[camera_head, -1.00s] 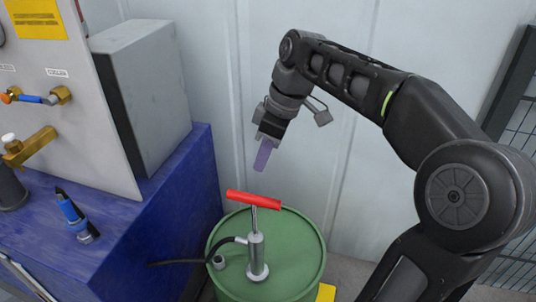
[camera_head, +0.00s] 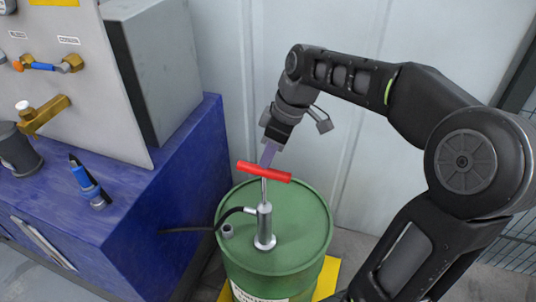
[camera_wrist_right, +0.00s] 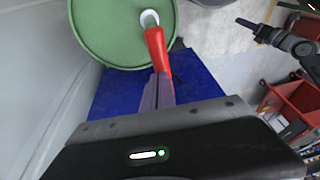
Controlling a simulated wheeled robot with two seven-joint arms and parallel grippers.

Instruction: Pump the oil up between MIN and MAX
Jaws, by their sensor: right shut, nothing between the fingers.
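The red T-handle (camera_head: 264,172) tops the pump's thin rod, a little above the silver pump body (camera_head: 264,228) on the green drum (camera_head: 300,255). My right gripper (camera_head: 267,156) points down with its pale fingers shut and empty, just above or behind the handle's middle. In the right wrist view the closed fingertips (camera_wrist_right: 162,82) are at the near end of the red handle (camera_wrist_right: 155,48). I cannot tell whether they touch it. No MIN or MAX marks are readable.
A black hose (camera_head: 190,229) runs from the pump to the blue bench (camera_head: 150,215) at left. A blue-handled tool (camera_head: 88,185) and a grey cup (camera_head: 17,150) are on the bench. The pale wall is close behind the drum.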

